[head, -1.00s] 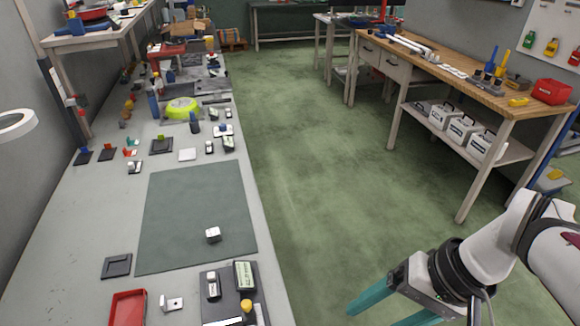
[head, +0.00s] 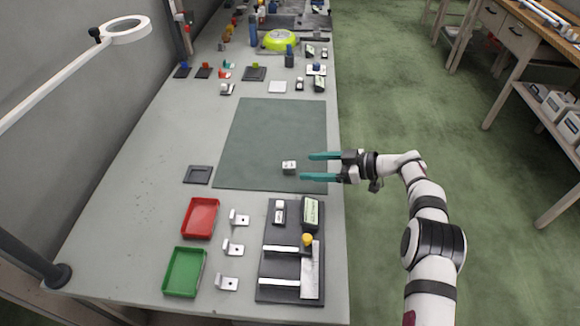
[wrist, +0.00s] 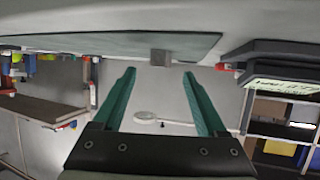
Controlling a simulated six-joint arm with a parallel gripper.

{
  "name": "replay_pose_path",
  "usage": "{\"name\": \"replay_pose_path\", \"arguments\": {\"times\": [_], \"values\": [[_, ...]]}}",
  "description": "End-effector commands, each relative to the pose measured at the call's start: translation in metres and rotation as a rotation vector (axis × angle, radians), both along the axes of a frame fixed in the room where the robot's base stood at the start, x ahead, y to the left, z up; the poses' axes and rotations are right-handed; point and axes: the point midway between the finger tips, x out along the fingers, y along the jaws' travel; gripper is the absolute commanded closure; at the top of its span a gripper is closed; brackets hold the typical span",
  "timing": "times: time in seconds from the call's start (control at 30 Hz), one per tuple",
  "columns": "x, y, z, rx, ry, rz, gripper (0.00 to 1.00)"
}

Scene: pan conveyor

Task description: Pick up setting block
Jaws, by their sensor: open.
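The setting block is a small pale cube (head: 289,167) on the dark green mat (head: 262,120), near its front right part. My gripper (head: 318,167) has two long teal fingers and is open and empty. It reaches in from the right over the table's right edge, its fingertips just right of the block and apart from it.
A black square tray (head: 197,174) lies left of the mat. Red (head: 201,217) and green (head: 184,271) trays and several metal brackets sit in front. A dark fixture board (head: 291,290) lies front right. The mat around the block is clear.

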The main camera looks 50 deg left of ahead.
Motion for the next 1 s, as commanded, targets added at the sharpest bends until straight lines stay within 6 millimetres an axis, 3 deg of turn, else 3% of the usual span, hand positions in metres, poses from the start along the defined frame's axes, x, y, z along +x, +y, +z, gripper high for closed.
{"name": "replay_pose_path", "arguments": {"times": [0.4,0.57,1.0], "values": [[-0.03,0.046,-0.02,-0.002,-0.001,0.0,0.25],[-0.03,0.047,-0.02,-0.002,0.001,-0.002,0.25],[-0.03,0.046,-0.02,-0.002,0.0,-0.001,1.0]]}}
